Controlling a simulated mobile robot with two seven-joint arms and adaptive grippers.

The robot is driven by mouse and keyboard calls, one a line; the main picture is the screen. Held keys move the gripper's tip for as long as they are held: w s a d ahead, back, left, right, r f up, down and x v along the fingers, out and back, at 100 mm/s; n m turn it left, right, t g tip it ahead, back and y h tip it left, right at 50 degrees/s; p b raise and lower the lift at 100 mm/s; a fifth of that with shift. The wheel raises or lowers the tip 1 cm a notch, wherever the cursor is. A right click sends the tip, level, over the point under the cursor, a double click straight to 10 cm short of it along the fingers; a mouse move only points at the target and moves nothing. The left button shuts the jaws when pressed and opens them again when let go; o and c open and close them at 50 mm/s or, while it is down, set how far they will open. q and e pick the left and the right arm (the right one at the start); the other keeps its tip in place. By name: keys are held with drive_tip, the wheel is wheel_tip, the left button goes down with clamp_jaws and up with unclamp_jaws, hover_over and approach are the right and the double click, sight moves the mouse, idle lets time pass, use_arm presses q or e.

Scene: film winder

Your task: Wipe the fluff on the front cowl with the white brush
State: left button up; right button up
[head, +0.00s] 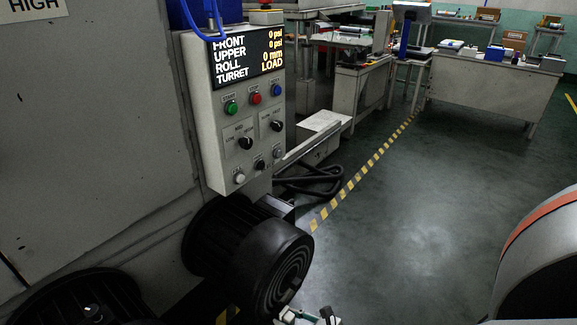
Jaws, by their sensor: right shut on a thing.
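My right gripper (310,317) shows only as a small piece with pale, greenish and dark parts at the bottom edge, just below the round end of a dark motor. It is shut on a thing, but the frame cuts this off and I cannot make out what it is. I cannot pick out the white brush or any fluff. No part can be told for sure as the front cowl. My left gripper is out of view.
A grey machine wall (90,120) fills the left. It carries a control box (212,150) with buttons and a lit display. A dark ribbed motor (265,262) juts out below. Benches (490,85) stand at the back.

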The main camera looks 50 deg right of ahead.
drive_tip(key=shift+w, duration=0.3)
drive_tip(key=shift+d+f+b, duration=0.1)
drive_tip(key=shift+d+b, duration=0.25)
drive_tip(key=shift+d, duration=0.6)
drive_tip(key=d, duration=0.8)
drive_tip(key=shift+w+d, duration=0.3)
drive_tip(key=shift+w, duration=0.15)
drive_tip(key=shift+a, duration=0.1)
